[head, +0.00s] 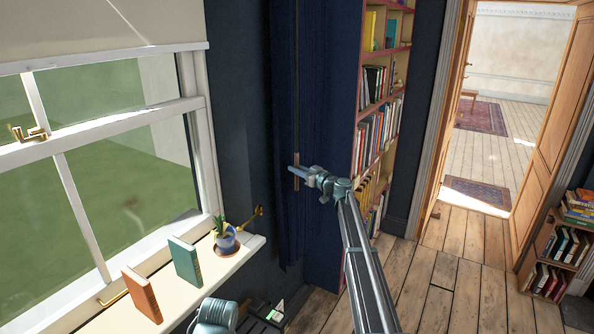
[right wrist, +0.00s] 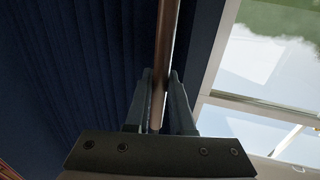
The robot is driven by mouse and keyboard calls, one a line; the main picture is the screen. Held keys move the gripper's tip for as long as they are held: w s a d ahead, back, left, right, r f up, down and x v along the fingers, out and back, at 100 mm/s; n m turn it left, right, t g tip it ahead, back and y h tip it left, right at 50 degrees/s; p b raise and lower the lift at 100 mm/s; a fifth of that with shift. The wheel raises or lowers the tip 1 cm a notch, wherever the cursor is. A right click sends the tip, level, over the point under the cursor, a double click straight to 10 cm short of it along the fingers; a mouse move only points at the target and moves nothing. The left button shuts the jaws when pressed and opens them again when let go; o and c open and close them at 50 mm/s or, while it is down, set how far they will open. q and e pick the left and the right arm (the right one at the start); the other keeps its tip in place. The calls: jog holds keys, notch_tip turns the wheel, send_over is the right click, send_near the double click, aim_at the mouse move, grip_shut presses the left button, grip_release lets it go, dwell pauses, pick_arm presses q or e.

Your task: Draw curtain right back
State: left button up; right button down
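The dark blue curtain (head: 285,95) hangs gathered in a narrow bunch to the right of the window; its pleats also fill the left of the right wrist view (right wrist: 70,70). A slim brown rod (head: 297,158) hangs in front of the curtain. My right gripper (head: 296,172) is at the rod's lower part. In the right wrist view, the rod (right wrist: 167,50) runs between the two fingers, which sit close on both sides of it and look shut on it. Its lower end shows between the fingers. My left gripper is not identifiable in view.
A sash window (head: 110,180) is at left. Its sill (head: 240,252) holds a small potted plant (head: 224,238), a teal book (head: 186,262) and an orange book (head: 142,295). A tall bookcase (head: 356,125) stands right of the curtain. An open doorway and bare floor are at right.

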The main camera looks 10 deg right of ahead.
jog(key=c, duration=0.8)
grip_release()
jog(key=shift+w+d, duration=0.2)
jog(key=shift+d, duration=0.1)
jog(key=shift+o, duration=0.2)
jog(key=shift+a, duration=0.1)
jog(key=shift+s, duration=0.1)
jog(key=v, duration=1.3)
jog(key=shift+s+d, duration=0.2)
jog(key=shift+s, duration=0.1)
